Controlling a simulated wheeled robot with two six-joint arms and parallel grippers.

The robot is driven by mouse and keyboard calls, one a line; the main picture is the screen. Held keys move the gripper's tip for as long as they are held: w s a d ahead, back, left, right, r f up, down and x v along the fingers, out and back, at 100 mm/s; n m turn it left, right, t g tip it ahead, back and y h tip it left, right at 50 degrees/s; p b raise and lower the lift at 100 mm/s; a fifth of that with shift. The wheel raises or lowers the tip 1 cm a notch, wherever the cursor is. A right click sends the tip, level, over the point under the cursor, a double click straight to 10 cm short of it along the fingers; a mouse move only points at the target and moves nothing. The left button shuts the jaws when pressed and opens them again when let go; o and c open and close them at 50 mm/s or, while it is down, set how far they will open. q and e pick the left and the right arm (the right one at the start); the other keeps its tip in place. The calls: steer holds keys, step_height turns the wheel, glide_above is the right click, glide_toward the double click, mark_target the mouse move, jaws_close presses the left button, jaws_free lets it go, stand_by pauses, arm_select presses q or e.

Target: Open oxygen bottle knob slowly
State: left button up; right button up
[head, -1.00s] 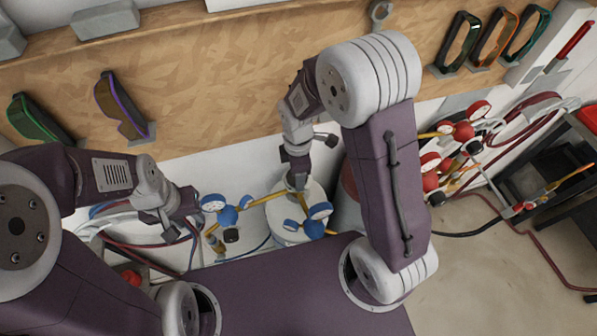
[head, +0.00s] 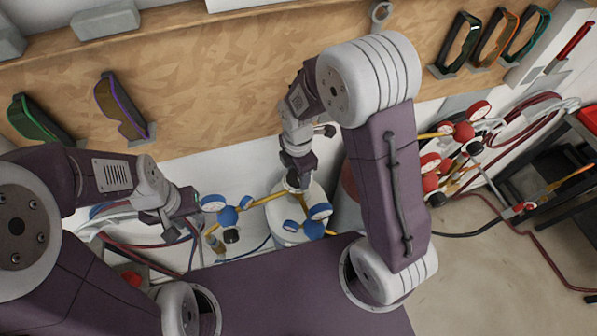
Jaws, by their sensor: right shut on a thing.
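The oxygen bottle (head: 316,196) is a white cylinder behind my base, with brass fittings and blue regulators with gauges (head: 228,215) at its top. My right gripper (head: 297,182) points down over the top of the bottle and is shut on the knob there; the knob itself is mostly hidden by the gripper. My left gripper (head: 172,230) hangs to the left of the blue regulators, apart from the bottle. Its fingertips are small and dark, and I cannot tell whether they are open.
Red regulators (head: 462,131) with hoses stand to the right, beside a dark cart (head: 545,165). Goggles (head: 122,106) hang on the wooden wall board (head: 220,80). Red and blue hoses lie behind my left arm.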

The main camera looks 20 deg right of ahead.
mark_target(297, 176)
steer(key=o, duration=1.2)
steer(key=shift+o, duration=0.9)
steer(key=shift+a, duration=0.15)
steer(key=shift+w+r, duration=0.1)
steer(key=shift+r, duration=0.25)
step_height(297, 176, up, 8)
steer(key=b, duration=0.2)
steer(key=shift+r, duration=0.2)
